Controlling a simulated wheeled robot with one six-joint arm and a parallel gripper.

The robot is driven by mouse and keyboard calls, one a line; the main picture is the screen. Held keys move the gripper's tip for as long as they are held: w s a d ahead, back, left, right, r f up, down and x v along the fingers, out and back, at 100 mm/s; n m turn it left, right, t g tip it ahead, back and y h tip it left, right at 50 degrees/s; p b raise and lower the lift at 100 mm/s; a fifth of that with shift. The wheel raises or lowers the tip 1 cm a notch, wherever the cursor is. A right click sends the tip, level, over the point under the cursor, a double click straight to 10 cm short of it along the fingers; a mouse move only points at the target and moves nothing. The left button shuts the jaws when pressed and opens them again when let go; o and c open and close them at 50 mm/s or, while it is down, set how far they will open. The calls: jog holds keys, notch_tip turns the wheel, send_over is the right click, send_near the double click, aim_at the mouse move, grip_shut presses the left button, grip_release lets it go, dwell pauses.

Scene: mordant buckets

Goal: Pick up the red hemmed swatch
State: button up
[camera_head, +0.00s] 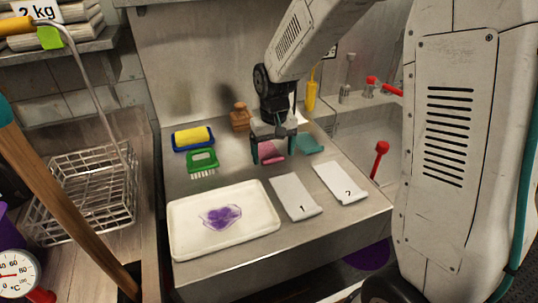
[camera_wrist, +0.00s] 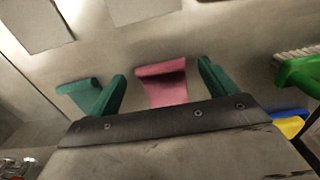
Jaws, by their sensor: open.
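The red hemmed swatch looks pinkish, with a folded or rolled edge. It lies on the steel worktop below my gripper and shows in the wrist view (camera_wrist: 163,87) and partly in the head view (camera_head: 273,158). My gripper (camera_head: 268,160) is open and points down at it. In the wrist view, my two green fingers (camera_wrist: 162,68) stand on either side of the swatch, with a gap on each side. I cannot tell how far the fingertips are above the worktop. The jaw body hides part of the swatch in the head view.
A teal swatch (camera_head: 310,143) lies close to the right. A green brush (camera_head: 202,161), a yellow sponge on a blue dish (camera_head: 178,146) and a wooden piece (camera_head: 240,117) are at the left. Cards 1 (camera_head: 296,197) and 2 (camera_head: 341,184) and a white tray (camera_head: 180,239) are in front.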

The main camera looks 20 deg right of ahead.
jog(key=shift+f, duration=0.55)
jog(key=c, duration=1.1)
jog(key=shift+o, duration=0.2)
jog(key=shift+r, duration=0.1)
